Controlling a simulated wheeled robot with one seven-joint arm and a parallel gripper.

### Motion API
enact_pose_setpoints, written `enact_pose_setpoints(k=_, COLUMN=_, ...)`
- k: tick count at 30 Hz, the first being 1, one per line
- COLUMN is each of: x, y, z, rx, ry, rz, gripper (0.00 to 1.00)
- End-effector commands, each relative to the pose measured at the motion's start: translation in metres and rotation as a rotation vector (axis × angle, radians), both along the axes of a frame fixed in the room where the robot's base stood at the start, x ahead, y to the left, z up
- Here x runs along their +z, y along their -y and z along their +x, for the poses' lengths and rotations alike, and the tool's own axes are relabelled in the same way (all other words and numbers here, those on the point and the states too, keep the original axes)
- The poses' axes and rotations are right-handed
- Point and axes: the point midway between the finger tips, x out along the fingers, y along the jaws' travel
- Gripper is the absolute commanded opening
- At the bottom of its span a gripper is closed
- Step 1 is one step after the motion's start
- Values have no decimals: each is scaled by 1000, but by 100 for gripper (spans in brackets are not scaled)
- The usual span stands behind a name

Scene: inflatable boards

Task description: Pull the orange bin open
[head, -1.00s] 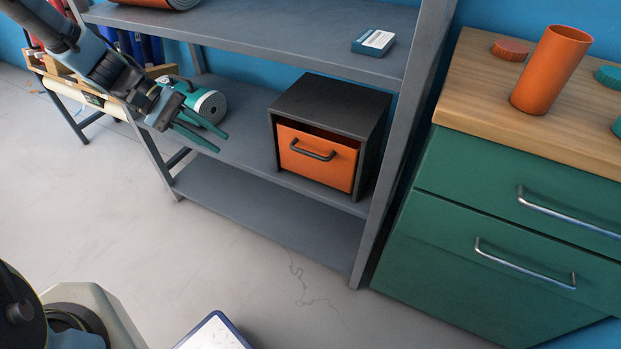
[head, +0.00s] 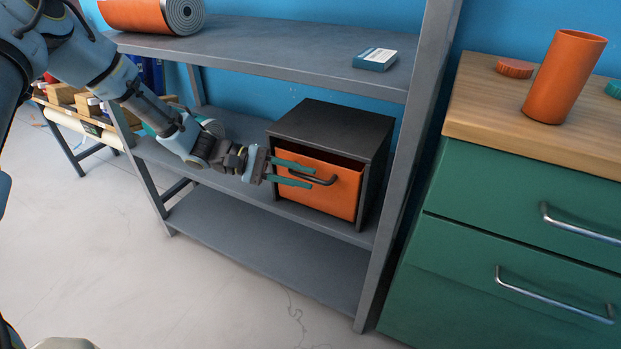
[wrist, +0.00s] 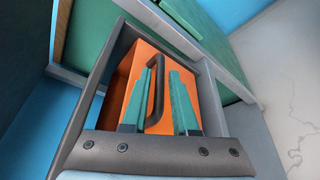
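The orange bin (head: 338,196) sits in a dark box housing (head: 340,129) on the middle shelf. Its front stands nearly flush, with a dark gap along the top edge. A black bar handle (head: 318,180) crosses the front. My gripper (head: 312,176) is open, its two teal fingers pointing at the bin front by the left part of the handle. In the wrist view the handle (wrist: 155,88) shows between and beyond the fingers (wrist: 160,72), closer to the left one. I cannot tell whether the fingers touch the handle.
The grey shelf unit (head: 250,243) has an upright post (head: 400,200) right of the box. A green drawer cabinet (head: 490,230) stands farther right. A small teal box (head: 375,60) and a rolled orange mat (head: 150,14) lie on the upper shelf. The floor in front is clear.

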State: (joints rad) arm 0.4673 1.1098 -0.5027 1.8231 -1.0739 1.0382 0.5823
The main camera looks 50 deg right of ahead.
Motion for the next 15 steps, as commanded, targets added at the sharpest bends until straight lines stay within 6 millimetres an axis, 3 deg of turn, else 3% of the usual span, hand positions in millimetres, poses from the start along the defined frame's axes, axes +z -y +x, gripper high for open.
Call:
enact_pose_setpoints(k=6, x=-4, y=11, z=-16, rx=-2, ry=1, rz=0, gripper=27)
enact_pose_setpoints(k=15, x=-5, y=12, z=-18, rx=-1, ry=1, rz=1, gripper=27)
